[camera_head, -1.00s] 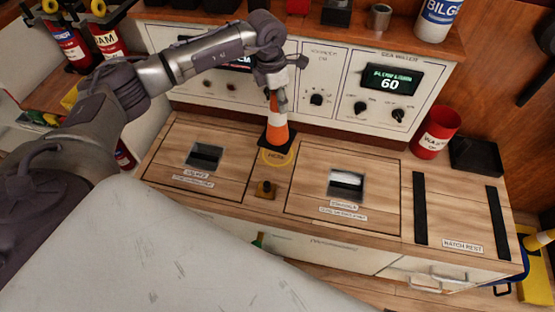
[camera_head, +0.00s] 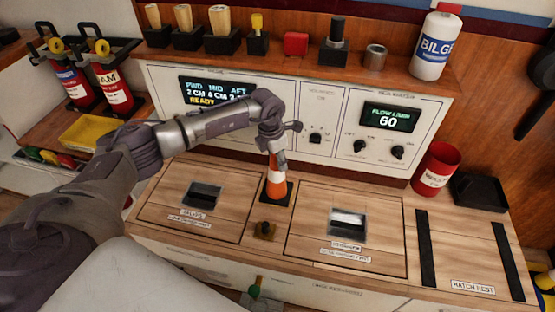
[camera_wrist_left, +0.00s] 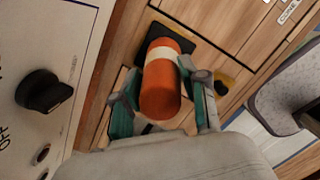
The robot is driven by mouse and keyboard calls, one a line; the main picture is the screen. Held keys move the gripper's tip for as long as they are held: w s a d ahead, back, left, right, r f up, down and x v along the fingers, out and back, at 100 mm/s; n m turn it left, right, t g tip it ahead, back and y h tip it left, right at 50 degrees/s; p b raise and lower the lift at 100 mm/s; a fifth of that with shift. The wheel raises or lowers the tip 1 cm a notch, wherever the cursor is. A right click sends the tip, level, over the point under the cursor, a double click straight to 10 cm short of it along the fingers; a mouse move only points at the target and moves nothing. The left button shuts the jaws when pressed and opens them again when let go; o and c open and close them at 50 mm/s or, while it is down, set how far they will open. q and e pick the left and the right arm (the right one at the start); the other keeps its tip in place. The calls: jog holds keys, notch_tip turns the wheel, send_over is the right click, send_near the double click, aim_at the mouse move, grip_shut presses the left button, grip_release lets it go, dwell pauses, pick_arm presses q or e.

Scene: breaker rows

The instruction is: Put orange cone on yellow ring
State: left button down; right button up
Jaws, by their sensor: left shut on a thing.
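The orange cone (camera_head: 277,180) with a white band and a square black base stands upright at the back of the wooden counter, between two hatches. Its base (camera_wrist_left: 165,38) also shows in the left wrist view. My left gripper (camera_head: 272,146) is shut on the cone's upper part from above. The left wrist view shows its fingers on both sides of the cone's orange top (camera_wrist_left: 160,95). The yellow ring cannot be made out now; the cone's base seems to cover its spot. Whether the base touches the counter is hard to tell. My right gripper is out of view.
The panel with dials (camera_head: 320,120) rises close behind. A red bin (camera_head: 436,168) and a black tray (camera_head: 478,190) stand at the right. The hatch lids are clear.

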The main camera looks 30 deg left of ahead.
pick_arm(q)
jog(key=shift+r, duration=0.1)
jog(key=c, duration=0.6)
grip_release()
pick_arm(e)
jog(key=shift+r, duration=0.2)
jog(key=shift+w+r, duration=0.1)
pick_arm(q)
jog(key=r, duration=0.4)
jog(key=s+r+p, duration=0.1)
jog(key=r, duration=0.3)
jog(key=a+r, duration=0.1)
jog(key=r, duration=0.3)
jog(key=shift+s+p, duration=0.3)
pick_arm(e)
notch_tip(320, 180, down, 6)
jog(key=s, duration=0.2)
pick_arm(q)
jog(key=shift+f, duration=0.1)
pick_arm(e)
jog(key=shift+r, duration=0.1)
